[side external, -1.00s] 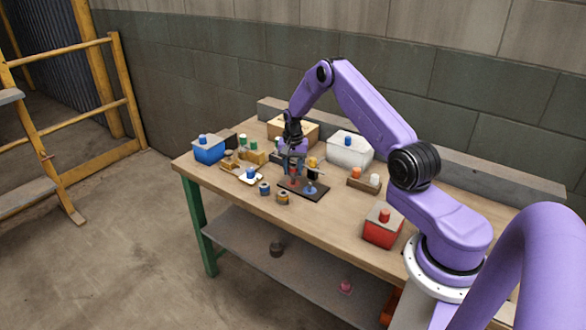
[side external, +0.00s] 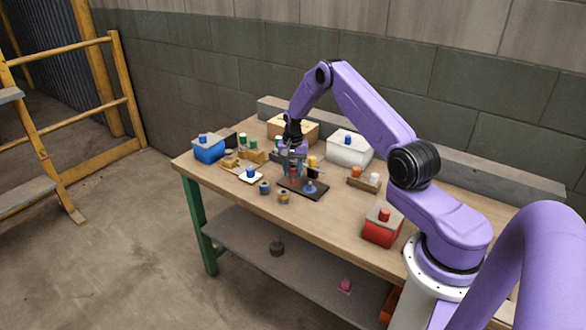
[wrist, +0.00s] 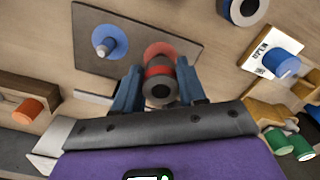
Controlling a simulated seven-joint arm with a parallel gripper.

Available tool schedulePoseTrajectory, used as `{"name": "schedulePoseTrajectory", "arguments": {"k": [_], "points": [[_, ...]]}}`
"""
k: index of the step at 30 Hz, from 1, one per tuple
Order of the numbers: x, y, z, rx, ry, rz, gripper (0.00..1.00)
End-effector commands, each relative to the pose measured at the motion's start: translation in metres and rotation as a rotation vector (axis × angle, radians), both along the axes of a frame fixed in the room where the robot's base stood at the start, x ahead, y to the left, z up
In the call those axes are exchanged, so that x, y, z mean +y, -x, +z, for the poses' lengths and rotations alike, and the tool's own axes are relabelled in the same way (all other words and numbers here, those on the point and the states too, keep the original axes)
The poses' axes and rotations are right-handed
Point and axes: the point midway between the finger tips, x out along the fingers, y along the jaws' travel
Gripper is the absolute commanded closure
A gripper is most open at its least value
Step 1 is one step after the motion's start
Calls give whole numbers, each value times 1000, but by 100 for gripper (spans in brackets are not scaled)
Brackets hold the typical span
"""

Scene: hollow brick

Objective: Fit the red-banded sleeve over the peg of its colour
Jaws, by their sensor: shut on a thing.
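My gripper (wrist: 158,88) is shut on the grey red-banded sleeve (wrist: 159,72), with a finger on each side. The sleeve's dark hollow faces the wrist camera. Beyond it, partly hidden, is the red disc (wrist: 158,48) on the dark board (wrist: 88,66); the red peg itself is hidden in this view. A blue disc with a peg (wrist: 104,41) stands on the same board. In the side view my gripper (side external: 293,163) is over the board (side external: 297,189). I cannot tell whether the sleeve is around the red peg or just above it.
A blue-banded sleeve (side external: 265,187) and a yellow-banded one (side external: 284,197) stand by the board's front left. A white card with a blue knob (side external: 250,174) lies left. Red box (side external: 381,232) is near the front edge.

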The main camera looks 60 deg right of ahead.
Motion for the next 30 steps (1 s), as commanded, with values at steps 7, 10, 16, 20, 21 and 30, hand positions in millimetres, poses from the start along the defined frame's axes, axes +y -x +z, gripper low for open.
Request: {"name": "schedulePoseTrajectory", "arguments": {"k": [7, 10, 16, 20, 21, 30], "points": [[0, 0, -4, -1, 0, 0, 94], [0, 0, -5, -1, 0, 0, 94], [0, 0, -8, 0, 0, 0, 94], [0, 0, -10, 0, 0, 0, 94], [0, 0, -11, 0, 0, 0, 94], [0, 0, -15, 0, 0, 0, 94]]}}
